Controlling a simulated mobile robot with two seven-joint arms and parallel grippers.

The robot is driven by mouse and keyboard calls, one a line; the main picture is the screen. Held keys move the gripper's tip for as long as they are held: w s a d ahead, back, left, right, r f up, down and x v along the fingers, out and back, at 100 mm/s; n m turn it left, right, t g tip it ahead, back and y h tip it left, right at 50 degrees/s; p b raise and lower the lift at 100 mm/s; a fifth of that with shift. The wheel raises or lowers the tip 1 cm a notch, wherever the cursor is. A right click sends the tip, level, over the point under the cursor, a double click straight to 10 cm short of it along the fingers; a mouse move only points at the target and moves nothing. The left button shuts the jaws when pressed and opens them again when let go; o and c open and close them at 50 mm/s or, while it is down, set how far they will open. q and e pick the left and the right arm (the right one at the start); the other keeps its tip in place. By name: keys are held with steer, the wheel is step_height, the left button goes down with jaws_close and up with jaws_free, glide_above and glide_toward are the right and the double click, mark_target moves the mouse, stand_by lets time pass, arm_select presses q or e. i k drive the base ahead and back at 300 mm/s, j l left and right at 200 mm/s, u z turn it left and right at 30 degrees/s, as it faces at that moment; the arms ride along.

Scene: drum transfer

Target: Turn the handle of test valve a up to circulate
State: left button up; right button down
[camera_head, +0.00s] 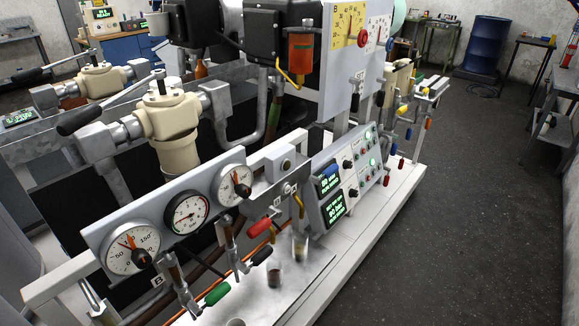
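Neither of my grippers is in view. A rail in front carries several small lever valves: one with a red handle (260,228), one with a black handle (262,256) and one with a green handle (217,294). All three handles stick out toward the right of their valve bodies. The small labels (285,189) near the red handle are too small to read surely, so I cannot tell which lever is test valve a. Three round gauges (187,213) sit on the grey panel above these levers.
Grey control boxes with green displays (335,208) stand right of the levers. Glass cups (300,246) stand on the white ledge below. Large cream valves (172,122) with long black-gripped levers are behind the gauges. The dark floor (470,190) at right is clear.

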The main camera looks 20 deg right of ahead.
mark_target(332, 169)
steer(key=l+u, duration=0.2)
steer(key=u, duration=0.15)
steer(key=l+u, duration=0.35)
steer(key=i+l+u, duration=0.1)
steer(key=u, duration=0.25)
steer(key=k+l+u, duration=0.15)
steer(key=l, duration=0.3)
steer(key=l+u, duration=0.2)
steer(key=l, duration=0.3)
steer(key=k+l, duration=0.1)
steer(key=l, duration=0.2)
steer(key=l+u, duration=0.1)
steer(key=l, duration=0.2)
steer(key=k+l, duration=0.15)
steer(key=l, duration=0.15)
